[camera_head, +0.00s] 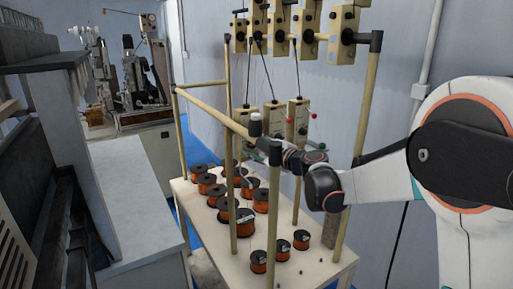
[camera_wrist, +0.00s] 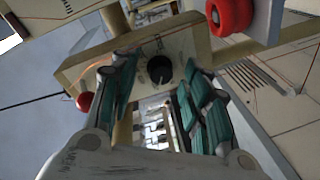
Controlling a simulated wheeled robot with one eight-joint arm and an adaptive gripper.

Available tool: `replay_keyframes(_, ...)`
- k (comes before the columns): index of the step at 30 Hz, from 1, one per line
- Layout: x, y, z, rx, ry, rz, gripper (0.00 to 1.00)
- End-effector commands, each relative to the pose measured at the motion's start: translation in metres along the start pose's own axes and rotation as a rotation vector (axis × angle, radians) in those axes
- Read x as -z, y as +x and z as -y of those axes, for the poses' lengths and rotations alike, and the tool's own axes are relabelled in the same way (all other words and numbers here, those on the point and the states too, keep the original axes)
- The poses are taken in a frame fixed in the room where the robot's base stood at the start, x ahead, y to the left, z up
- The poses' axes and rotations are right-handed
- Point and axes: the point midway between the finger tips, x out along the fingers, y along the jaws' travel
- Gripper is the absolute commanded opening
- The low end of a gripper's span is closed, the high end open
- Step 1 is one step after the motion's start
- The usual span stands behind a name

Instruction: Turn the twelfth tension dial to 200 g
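In the wrist view, a black round dial (camera_wrist: 160,69) sits on the face of a beige tension box (camera_wrist: 188,42). My gripper (camera_wrist: 159,80) is open, with one green-padded finger on each side of the dial. A gap shows between each finger and the dial, and I see no contact. I cannot read the dial's setting. In the head view, my arm reaches in from the right, low beside the lower row of tension boxes (camera_head: 298,117). The fingers are hard to make out there. No number marks which dial is the twelfth.
An upper row of tension boxes (camera_head: 307,32) hangs on the rack (camera_head: 367,90). Several copper wire spools (camera_head: 244,221) stand on the table (camera_head: 212,248) below. A red ball (camera_wrist: 84,102) and a red wheel (camera_wrist: 232,14) are near the fingers. A grey counter (camera_head: 135,190) stands left.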

Motion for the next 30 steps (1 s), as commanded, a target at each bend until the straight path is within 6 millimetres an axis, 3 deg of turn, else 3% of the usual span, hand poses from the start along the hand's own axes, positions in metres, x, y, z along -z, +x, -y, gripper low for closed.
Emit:
replay_keyframes(8,-0.001,-0.012,0.000,-0.001,0.000,0.001,0.43)
replay_keyframes(21,-0.001,-0.095,0.000,-0.001,0.000,0.002,0.43)
replay_keyframes(30,0.000,-0.120,0.000,0.000,0.000,0.000,0.43)
